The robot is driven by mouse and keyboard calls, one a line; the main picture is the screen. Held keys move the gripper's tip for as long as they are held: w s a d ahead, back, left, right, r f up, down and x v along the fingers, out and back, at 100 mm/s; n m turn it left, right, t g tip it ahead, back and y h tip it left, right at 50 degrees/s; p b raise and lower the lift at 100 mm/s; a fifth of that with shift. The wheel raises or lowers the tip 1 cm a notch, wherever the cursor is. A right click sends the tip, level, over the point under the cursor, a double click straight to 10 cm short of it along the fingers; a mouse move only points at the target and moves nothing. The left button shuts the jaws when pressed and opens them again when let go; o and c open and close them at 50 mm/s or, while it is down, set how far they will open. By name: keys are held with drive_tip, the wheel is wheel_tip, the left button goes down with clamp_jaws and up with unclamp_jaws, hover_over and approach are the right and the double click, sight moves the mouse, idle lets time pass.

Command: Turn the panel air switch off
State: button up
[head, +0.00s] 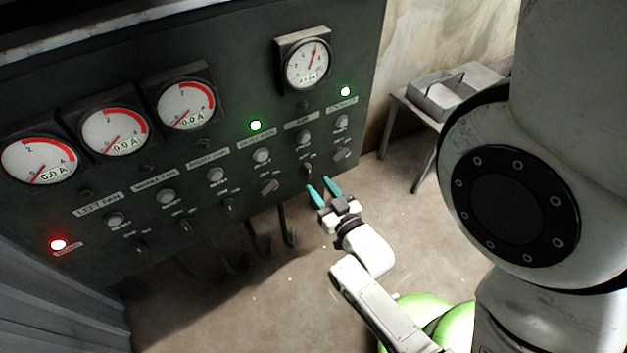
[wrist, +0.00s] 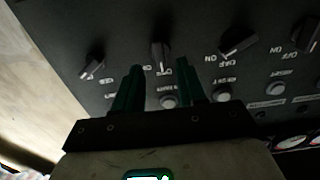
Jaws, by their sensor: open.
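The dark panel carries a row of small rotary switches. The air switch (head: 307,168) is second from the right in the head view, under a label that seems to read AIR. Its handle looks roughly upright there. In the wrist view, which is upside down, the same switch (wrist: 160,55) stands between the fingers, its handle near vertical. My gripper (head: 323,188) is open, with teal fingers pointing up to the panel just below this switch. In the wrist view my gripper (wrist: 158,82) has a finger on each side of the handle; I cannot tell whether they touch it.
Neighbouring switches stand close by: a slanted one (head: 342,154) at right and another slanted one (head: 270,186) at left. A gauge (head: 306,64) is above the air switch. Green lights (head: 255,125) and a red light (head: 58,245) glow. A metal table (head: 405,112) stands at right; floor below is open.

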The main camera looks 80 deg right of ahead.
drive_tip(key=shift+b+v, duration=0.4)
drive_tip(key=shift+v, duration=2.4)
drive_tip(key=w+a+f+n+g+y, duration=0.1)
drive_tip(key=w+a+f+n+y, duration=0.2)
drive_tip(key=w+y, duration=0.2)
drive_tip(key=w+a+f+n+g+y, duration=0.2)
drive_tip(key=w+a+y, duration=0.1)
drive_tip(key=w+y, duration=0.25)
drive_tip(key=s+a+r+n+g+y, duration=0.2)
drive_tip(key=s+a+n+g+y, duration=0.1)
drive_tip(key=a+g, duration=0.4)
drive_tip(key=shift+s+a+r+n+g, duration=0.25)
drive_tip(key=shift+s+a+n, duration=0.4)
drive_tip(key=shift+a, duration=1.2)
drive_tip(key=shift+f, duration=0.1)
